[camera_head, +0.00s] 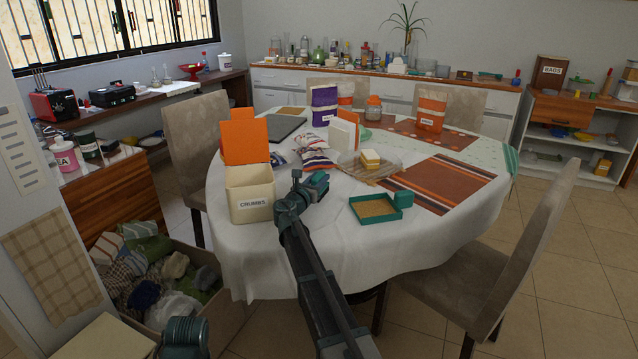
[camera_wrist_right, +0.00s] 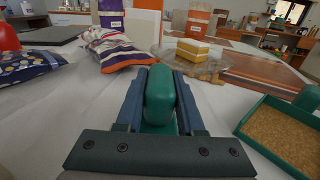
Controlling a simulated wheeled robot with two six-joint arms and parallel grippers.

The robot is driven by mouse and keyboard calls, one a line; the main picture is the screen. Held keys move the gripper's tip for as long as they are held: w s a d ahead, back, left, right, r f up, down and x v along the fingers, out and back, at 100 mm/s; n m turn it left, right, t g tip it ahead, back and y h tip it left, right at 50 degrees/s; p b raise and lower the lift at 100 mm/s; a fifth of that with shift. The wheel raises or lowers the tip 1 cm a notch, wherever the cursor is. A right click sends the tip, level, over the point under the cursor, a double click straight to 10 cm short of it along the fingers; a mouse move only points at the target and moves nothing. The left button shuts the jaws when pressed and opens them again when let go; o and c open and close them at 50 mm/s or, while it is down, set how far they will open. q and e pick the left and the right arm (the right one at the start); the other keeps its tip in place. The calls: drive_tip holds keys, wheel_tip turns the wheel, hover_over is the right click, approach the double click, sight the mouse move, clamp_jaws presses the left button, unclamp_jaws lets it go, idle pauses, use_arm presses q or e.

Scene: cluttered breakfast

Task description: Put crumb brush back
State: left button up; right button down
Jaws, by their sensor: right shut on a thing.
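My right gripper (camera_head: 306,186) is over the near side of the round table, to the right of the cream bin labelled CRUMBS (camera_head: 250,196). In the right wrist view the gripper (camera_wrist_right: 160,105) is shut on a rounded green piece, which looks like the crumb brush (camera_wrist_right: 160,95). Its underside is hidden, and I cannot tell whether it touches the cloth. A green tray (camera_head: 375,222) with a brown inside lies flat to the right. It also shows at the right edge of the right wrist view (camera_wrist_right: 250,140). My left gripper is not in view.
A bread board with a plate (camera_head: 369,168) and a yellow-and-white block (camera_head: 370,158) lies beyond the gripper. Patterned bags (camera_head: 313,150) lie behind it. Chairs (camera_head: 490,250) surround the table. White cloth (camera_head: 310,262) near the front edge is mostly clear.

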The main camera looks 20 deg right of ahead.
drive_tip(key=shift+f, duration=0.1)
drive_tip(key=c, duration=0.5)
unclamp_jaws()
drive_tip(key=shift+r, duration=0.2)
drive_tip(key=v, duration=1.2)
drive_tip(key=shift+f, duration=0.1)
